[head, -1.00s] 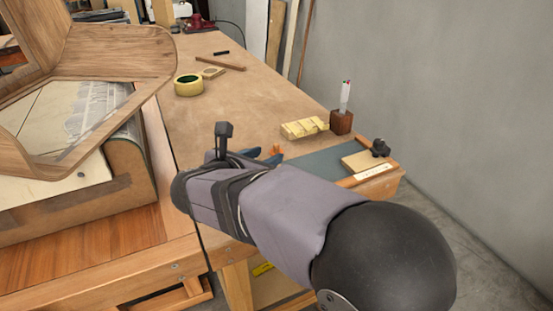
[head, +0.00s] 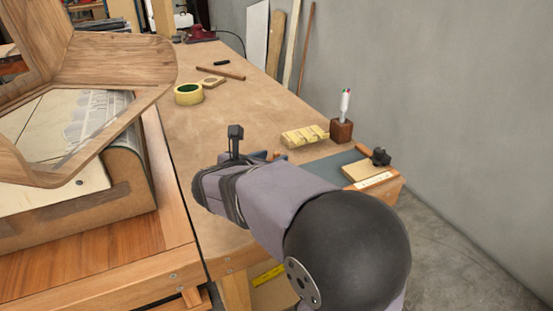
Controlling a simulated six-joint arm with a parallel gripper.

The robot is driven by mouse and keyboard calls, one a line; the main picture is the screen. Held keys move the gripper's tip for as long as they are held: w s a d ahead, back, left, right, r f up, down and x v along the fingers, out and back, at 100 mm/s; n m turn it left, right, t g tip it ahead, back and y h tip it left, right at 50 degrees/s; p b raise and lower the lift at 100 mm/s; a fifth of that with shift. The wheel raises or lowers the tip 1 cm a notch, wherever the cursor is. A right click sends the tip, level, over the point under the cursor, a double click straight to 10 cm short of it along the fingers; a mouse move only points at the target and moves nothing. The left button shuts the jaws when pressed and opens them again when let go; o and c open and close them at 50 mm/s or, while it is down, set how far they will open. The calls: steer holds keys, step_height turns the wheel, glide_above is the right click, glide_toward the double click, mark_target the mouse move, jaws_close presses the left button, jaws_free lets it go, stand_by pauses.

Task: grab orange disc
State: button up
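My gripper (head: 264,157) is over the workbench, mostly hidden behind my own wrist and forearm. Only a small dark bluish part shows past the wrist, and its fingertips cannot be made out. A small orange-brown bit shows beside it, too little to tell whether it is the orange disc. No whole orange disc is visible. Whether the gripper holds anything cannot be seen.
A bent wooden frame (head: 120,62) stands left. The bench's middle is clear.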

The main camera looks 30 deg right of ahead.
steer(key=shift+x, duration=0.85)
steer(key=c, duration=0.8)
steer(key=shift+r, duration=0.1)
step_height(320, 180, up, 10)
steer(key=p, duration=0.2)
steer(key=shift+p, duration=0.4)
